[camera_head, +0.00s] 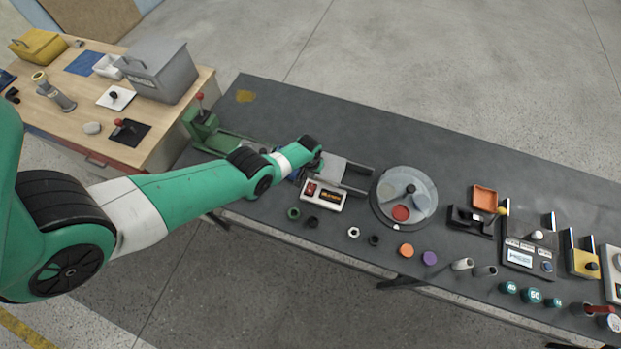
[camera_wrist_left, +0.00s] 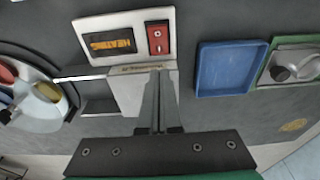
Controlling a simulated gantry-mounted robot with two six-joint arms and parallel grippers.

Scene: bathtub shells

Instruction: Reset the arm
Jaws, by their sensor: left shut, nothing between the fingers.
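My left arm (camera_head: 190,193) reaches in from the left in the head view, over the dark grey workbench. Its wrist hides the fingers there. In the left wrist view my left gripper (camera_wrist_left: 158,78) is shut with nothing between its fingers. The fingertips overlap the lower edge of a white heater box (camera_wrist_left: 125,20) with a lit "HEATING" display and a red switch (camera_wrist_left: 158,38). Whether they touch it I cannot tell. The box also shows in the head view (camera_head: 323,196), just below the wrist. My right gripper is not in view.
A blue tray (camera_wrist_left: 225,68) lies right of the fingers in the wrist view. A round turntable (camera_head: 427,205) stands right of the wrist; small caps and a nut line the front edge. A green lever device (camera_head: 203,127) stands behind the arm. The bench's far strip is clear.

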